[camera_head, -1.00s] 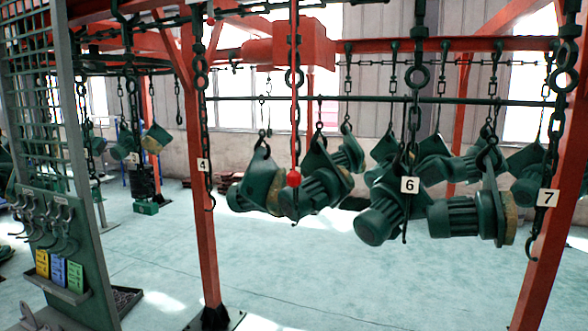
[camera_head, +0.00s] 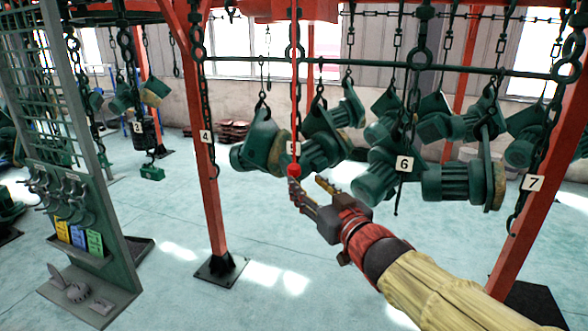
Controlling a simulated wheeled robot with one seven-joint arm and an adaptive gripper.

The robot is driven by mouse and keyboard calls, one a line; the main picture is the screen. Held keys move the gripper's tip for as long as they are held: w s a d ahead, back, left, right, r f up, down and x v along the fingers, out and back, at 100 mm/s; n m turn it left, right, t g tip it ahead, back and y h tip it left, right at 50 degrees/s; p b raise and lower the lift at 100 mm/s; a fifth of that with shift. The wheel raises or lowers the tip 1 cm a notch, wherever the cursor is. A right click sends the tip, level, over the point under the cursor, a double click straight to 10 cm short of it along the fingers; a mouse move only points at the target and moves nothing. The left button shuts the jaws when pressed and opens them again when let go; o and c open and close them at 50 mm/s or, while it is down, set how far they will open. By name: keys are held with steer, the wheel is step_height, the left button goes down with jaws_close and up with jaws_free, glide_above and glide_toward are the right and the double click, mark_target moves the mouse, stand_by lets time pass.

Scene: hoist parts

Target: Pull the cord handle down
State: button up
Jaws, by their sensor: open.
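The cord handle is a small red ball (camera_head: 294,170) at the lower end of a thin red cord (camera_head: 295,110) that hangs from the red frame. It hangs in front of the green motors. My gripper (camera_head: 307,190) comes in from the lower right and is open, with its fingers just below and beside the red ball. I cannot tell whether a finger touches the ball. Nothing shows held in the jaws.
Green motors (camera_head: 462,183) hang on chains behind and to the right. A tool panel (camera_head: 85,190) stands at left. The floor (camera_head: 270,240) in the middle is clear.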

mark_target(297, 174)
steer(key=shift+a+r, duration=0.2)
steer(key=shift+r, duration=0.05)
steer(key=p+x, duration=0.1)
steer(key=x, duration=0.6)
steer(key=shift+w, duration=0.4)
steer(key=shift+c, duration=1.2)
jaws_close()
